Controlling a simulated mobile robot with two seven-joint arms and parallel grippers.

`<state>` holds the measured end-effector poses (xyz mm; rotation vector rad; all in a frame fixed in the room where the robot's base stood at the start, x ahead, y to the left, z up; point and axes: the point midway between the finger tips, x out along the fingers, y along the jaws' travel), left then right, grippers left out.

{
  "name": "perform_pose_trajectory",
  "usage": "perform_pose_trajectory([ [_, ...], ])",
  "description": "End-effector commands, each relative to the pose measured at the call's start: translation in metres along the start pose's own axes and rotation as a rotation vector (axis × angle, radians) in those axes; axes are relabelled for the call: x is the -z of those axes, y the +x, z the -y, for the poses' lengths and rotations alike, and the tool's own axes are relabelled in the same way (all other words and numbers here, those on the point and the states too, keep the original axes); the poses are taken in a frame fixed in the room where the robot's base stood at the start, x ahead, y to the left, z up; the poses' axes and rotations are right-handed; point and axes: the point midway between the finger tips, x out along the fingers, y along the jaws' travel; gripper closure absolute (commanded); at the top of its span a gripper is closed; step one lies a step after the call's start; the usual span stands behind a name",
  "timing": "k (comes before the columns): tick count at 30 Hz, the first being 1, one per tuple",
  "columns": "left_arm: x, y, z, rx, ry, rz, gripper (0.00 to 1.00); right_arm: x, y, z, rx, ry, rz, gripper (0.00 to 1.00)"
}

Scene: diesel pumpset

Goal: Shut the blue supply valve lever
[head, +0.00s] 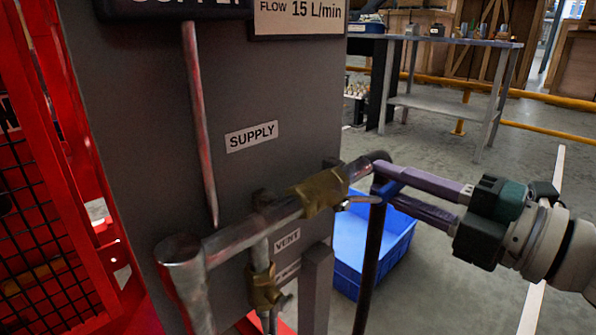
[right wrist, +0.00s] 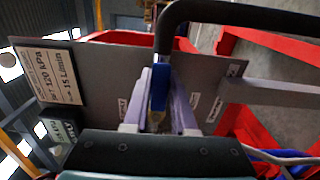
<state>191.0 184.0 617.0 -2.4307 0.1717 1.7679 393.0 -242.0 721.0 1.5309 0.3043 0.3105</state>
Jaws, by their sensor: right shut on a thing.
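The brass supply valve (head: 324,190) sits on the grey metal pipe in front of the grey panel, right of the "SUPPLY" label (head: 251,136). Its thin metal lever reaches right from the valve to a blue grip (head: 387,189). My right gripper (head: 383,182) has its purple fingers shut on the blue grip, just beside the pipe's hose end. In the right wrist view, the blue grip (right wrist: 159,88) stands between the fingers of my gripper (right wrist: 164,98). The lever's exact angle to the pipe is hard to tell. My left gripper is out of view.
A black hose (head: 369,265) hangs from the pipe end and arches close over the fingers in the wrist view. A lower brass valve (head: 264,287) is near the "VENT" label. A blue crate (head: 398,240) stands behind. A red mesh guard (head: 45,190) is at left.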

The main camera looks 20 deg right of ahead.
Motion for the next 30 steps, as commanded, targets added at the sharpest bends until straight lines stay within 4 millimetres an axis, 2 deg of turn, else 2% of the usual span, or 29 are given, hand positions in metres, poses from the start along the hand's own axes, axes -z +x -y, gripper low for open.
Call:
perform_pose_trajectory([
  [11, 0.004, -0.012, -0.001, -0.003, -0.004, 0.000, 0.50, 0.001, 0.000, -0.018, 0.000, -0.227, 0.001, 1.00],
  [30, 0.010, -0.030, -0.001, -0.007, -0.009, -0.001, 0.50, 0.023, 0.000, -0.054, -0.003, -0.833, 0.001, 1.00],
])
